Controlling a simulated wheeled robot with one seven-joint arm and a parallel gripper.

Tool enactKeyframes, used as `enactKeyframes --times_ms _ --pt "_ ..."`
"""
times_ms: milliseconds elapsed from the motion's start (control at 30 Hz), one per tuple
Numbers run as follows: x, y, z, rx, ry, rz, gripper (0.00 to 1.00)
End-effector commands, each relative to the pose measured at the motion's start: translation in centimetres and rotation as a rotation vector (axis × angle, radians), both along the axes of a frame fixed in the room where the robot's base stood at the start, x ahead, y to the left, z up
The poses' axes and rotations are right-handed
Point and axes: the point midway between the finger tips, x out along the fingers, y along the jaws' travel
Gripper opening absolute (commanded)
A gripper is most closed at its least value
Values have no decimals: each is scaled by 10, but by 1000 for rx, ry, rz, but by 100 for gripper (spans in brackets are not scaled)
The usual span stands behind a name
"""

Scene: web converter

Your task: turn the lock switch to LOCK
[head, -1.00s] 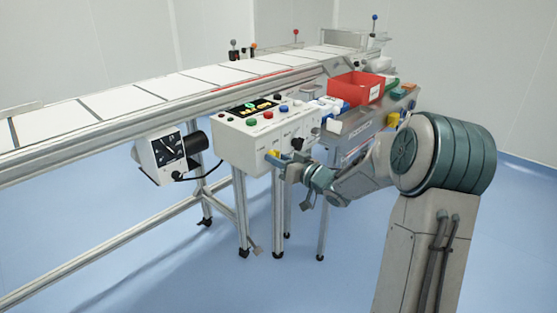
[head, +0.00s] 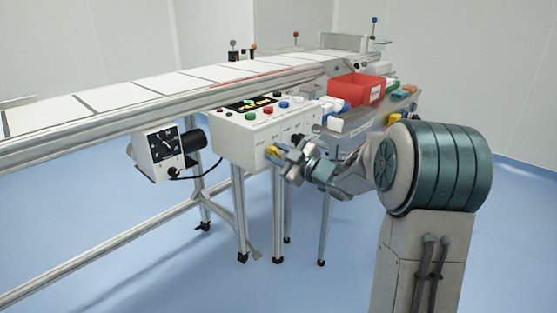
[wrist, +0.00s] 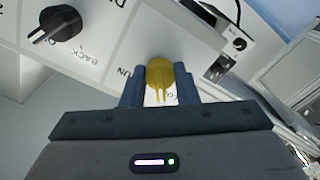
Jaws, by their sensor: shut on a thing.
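The lock switch is a yellow knob (wrist: 160,80) on the white panel of the control box (head: 250,145). In the wrist view it sits between the two fingers of my gripper (wrist: 160,88), which is shut on it. Part of a label, "UN", shows just left of the knob; the rest is hidden by a finger. In the head view the yellow knob (head: 272,151) shows at the lower front of the box, with my gripper (head: 276,158) at it.
A black knob (wrist: 60,22) marked "BACK" is on the same panel, left in the wrist view. A red bin (head: 356,88) stands right of the box. A dial unit (head: 165,150) hangs under the conveyor (head: 120,95). Free floor lies below.

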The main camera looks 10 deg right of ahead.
Motion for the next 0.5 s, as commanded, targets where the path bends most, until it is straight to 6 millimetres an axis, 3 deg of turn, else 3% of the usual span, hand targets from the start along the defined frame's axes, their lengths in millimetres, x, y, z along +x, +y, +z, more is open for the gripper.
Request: enactKeyframes --times_ms 500 --pt "0 -2 -1 -132 -92 -5 4"
